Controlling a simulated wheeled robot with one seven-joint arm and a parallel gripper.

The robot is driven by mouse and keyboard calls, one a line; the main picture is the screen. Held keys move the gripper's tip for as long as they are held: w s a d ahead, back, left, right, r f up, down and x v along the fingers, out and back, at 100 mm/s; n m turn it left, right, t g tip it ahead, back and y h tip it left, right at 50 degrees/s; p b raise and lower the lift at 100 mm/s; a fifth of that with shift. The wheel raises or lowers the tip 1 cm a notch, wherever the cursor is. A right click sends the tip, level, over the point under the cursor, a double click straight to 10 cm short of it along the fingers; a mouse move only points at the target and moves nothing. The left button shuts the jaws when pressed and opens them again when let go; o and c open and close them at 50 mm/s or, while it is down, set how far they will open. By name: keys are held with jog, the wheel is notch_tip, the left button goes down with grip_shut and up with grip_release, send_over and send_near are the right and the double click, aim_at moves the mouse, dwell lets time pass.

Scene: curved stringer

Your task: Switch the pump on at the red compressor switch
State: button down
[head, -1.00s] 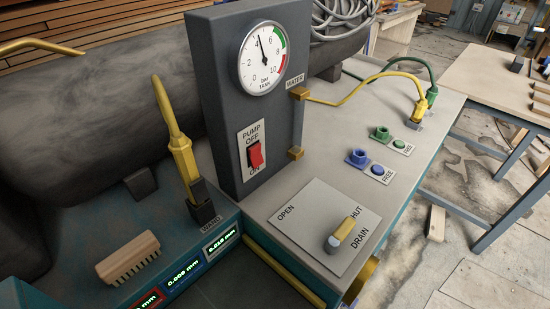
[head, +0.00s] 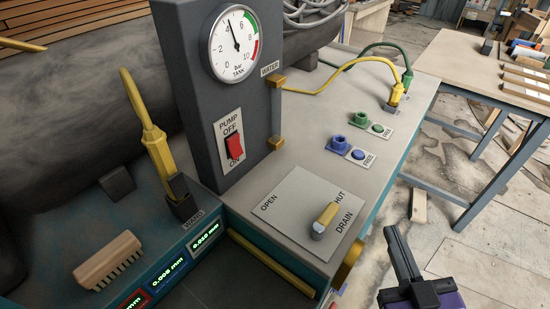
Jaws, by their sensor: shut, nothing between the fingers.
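The red compressor switch (head: 234,147) is a rocker on a white plate marked PUMP, OFF above and ON below. The plate is on the front of the dark grey upright box (head: 185,100), left of the picture's middle. I cannot tell for sure which way the rocker is tipped. The tank gauge (head: 234,44) above it has its needle near 4 bar. My gripper (head: 393,236), black with a purple part behind it, is at the lower right. It is shut and empty, well to the right of the switch and apart from it.
A drain plate (head: 280,196) with a yellow-topped lever (head: 326,219) lies on the bench between my gripper and the box. A yellow wand (head: 154,140) stands in a holder left of the switch. A brush (head: 108,260) lies at lower left. Brass fittings (head: 276,143) project from the box's right side.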

aim_at(238, 155)
jog(key=w+a+r+n+g+y, duration=0.1)
jog(key=w+a+r+n+y, duration=0.55)
jog(key=w+n, duration=0.35)
jog(key=s+a+n+g+y, duration=0.3)
jog(key=a+n+g+y, duration=0.2)
jog(key=n, duration=1)
jog(key=a+g, duration=0.2)
jog(key=a, duration=0.1)
jog(key=shift+a+r+b, duration=0.25)
jog(key=shift+r+b, duration=0.05)
jog(key=shift+y, duration=0.25)
jog(key=p+x, duration=0.3)
jog(key=x, duration=1)
jog(key=shift+w+a+p, duration=0.15)
jog(key=shift+a+p, duration=0.15)
jog(key=shift+a, duration=0.05)
jog(key=shift+w, duration=0.1)
jog(key=shift+a+f+b, duration=0.1)
jog(key=shift+f+b, duration=0.1)
jog(key=shift+b, duration=0.15)
